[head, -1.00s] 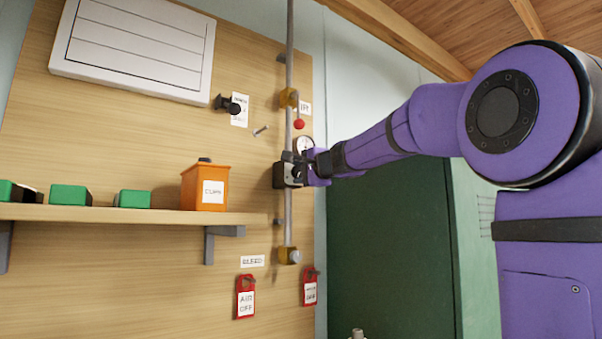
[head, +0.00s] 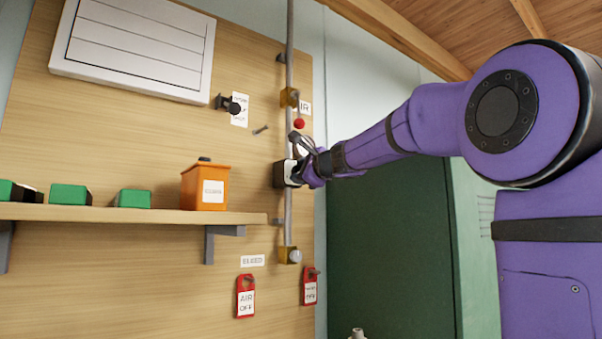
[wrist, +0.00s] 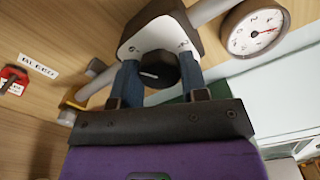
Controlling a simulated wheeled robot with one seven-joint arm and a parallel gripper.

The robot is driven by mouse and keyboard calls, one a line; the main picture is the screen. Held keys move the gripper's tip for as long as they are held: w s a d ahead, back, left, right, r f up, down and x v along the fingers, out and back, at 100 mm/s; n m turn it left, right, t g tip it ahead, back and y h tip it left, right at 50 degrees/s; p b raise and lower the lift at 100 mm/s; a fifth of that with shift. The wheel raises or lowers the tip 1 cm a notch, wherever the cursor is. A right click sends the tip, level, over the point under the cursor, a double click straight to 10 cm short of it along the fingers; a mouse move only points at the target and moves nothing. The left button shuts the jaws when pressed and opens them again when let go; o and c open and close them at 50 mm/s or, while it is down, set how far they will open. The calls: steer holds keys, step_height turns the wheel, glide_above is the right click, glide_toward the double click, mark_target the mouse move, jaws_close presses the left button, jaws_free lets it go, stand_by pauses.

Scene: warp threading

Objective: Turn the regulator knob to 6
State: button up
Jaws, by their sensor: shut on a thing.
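The regulator (head: 282,174) is a pale and dark body on the vertical pipe at the board's right edge. In the wrist view the regulator body (wrist: 158,35) has a black knob (wrist: 160,72) with a short pale mark on its face. My gripper (wrist: 159,80) is shut on the knob, one blue finger on each side. In the head view my gripper (head: 300,176) is at the regulator and hides the knob. A round white gauge (wrist: 254,29) with a red needle sits beside the regulator. Its numbers are too small to read surely.
Yellow valve fittings sit above (head: 289,97) and below (head: 289,255) on the pipe, with a red ball (head: 299,124) near the upper one. Red tags (head: 245,297) hang below. A shelf (head: 130,213) with an orange bin (head: 205,187) is to the left.

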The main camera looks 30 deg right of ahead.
stand_by(0.3)
steer(key=o, duration=0.9)
steer(key=s, duration=1)
steer(key=shift+s+d, duration=0.2)
steer(key=shift+s, duration=0.2)
steer(key=s+a+f+n+g+y, duration=0.1)
steer(key=s+a+f+n+g, duration=0.2)
steer(key=s+a+f+n, duration=0.4)
steer(key=s+a+f+n+g+y, duration=0.1)
steer(key=s+a+f+n+g, duration=0.25)
steer(key=f, duration=0.65)
steer(key=s+a+f+n+g+y, duration=0.1)
steer(key=s+a+f+n+g, duration=0.25)
steer(key=a+f+n, duration=0.35)
steer(key=s+f+n+g+h, duration=0.1)
steer(key=s+f, duration=0.2)
steer(key=f, duration=0.1)
steer(key=s+d+f+n+h, duration=0.1)
steer(key=s+f+n, duration=0.1)
steer(key=s+f, duration=0.1)
steer(key=s+f+n+g+h, duration=0.1)
steer(key=s+f+n, duration=0.1)
steer(key=s+f, duration=0.2)
steer(key=shift+d+f+n+g+h, duration=0.25)
steer(key=shift+d+f+g+h, duration=0.05)
steer(key=shift+f, duration=0.3)
